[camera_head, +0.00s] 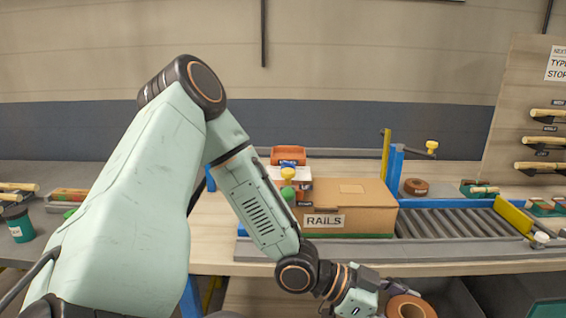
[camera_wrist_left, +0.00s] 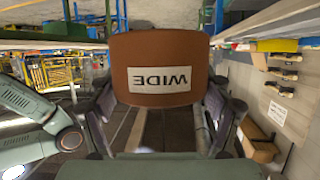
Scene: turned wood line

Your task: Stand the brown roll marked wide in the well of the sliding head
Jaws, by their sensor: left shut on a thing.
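My left gripper (camera_head: 384,292) is at the bottom of the head view, in front of the bench edge, shut on the brown roll (camera_head: 411,307). The roll's ring end and hole face up towards the head camera, and its lower part is cut off. In the left wrist view the brown roll (camera_wrist_left: 160,50) sits between the two fingers (camera_wrist_left: 160,100), its white WIDE label upside down. A blue post (camera_head: 396,172) with a yellow part and a side arm stands behind the conveyor. I cannot tell which part is the sliding head or see its well. My right gripper is not in view.
A carton marked RAILS (camera_head: 350,208) stands on the roller conveyor (camera_head: 440,224), behind my left forearm. Another brown roll (camera_head: 416,186) lies behind the conveyor. A yellow bar (camera_head: 514,215) crosses the conveyor's right end. A wooden board (camera_head: 525,110) with pegs stands at right.

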